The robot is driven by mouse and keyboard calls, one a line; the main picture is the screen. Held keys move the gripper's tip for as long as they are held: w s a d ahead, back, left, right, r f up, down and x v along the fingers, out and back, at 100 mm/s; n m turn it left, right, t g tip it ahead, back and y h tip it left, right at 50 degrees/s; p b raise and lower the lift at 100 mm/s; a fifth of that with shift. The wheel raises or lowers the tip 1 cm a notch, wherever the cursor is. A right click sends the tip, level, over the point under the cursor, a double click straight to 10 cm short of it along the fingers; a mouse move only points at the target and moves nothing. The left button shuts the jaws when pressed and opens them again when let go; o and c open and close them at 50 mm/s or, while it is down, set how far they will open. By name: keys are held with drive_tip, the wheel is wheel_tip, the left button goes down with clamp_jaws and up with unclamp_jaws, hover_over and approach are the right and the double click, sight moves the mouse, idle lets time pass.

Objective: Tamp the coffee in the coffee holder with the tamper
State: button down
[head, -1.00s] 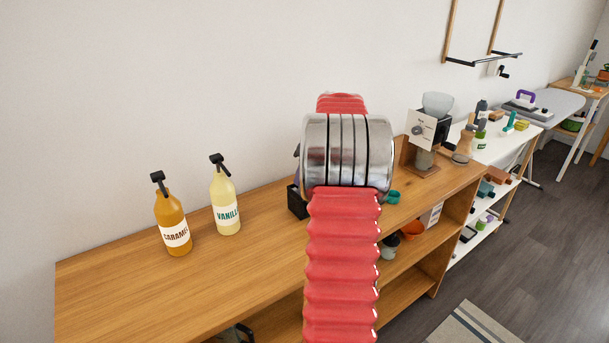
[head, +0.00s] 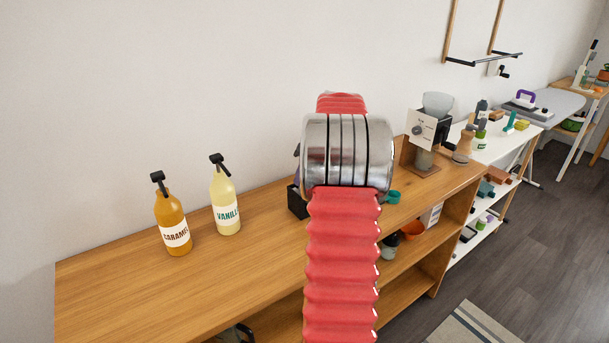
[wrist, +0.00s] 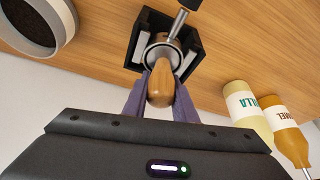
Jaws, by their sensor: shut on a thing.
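In the wrist view my gripper (wrist: 163,78) has its two purple fingers shut on the wooden handle of the tamper (wrist: 160,92). The tamper's lower end is over or in the round metal basket of the coffee holder (wrist: 178,24); I cannot tell whether it touches the coffee, which is hidden. The coffee holder rests in a black box-like stand (wrist: 139,36), its handle pointing away to the top. In the head view the stand (head: 297,203) shows left of my red arm, which hides most of the gripper, tamper and holder.
A caramel bottle (head: 173,225) and a vanilla bottle (head: 225,203) stand left on the wooden counter (head: 120,285). A grinder (head: 428,130) stands at the right end, with a small teal item (head: 393,197) nearer. A round dark-filled container (wrist: 38,25) shows in the wrist view.

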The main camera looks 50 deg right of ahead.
wheel_tip(320, 180, up, 7)
idle(0.9)
drive_tip(key=shift+d+r, duration=0.1)
drive_tip(key=shift+r, duration=0.05)
drive_tip(key=shift+r, duration=2.3)
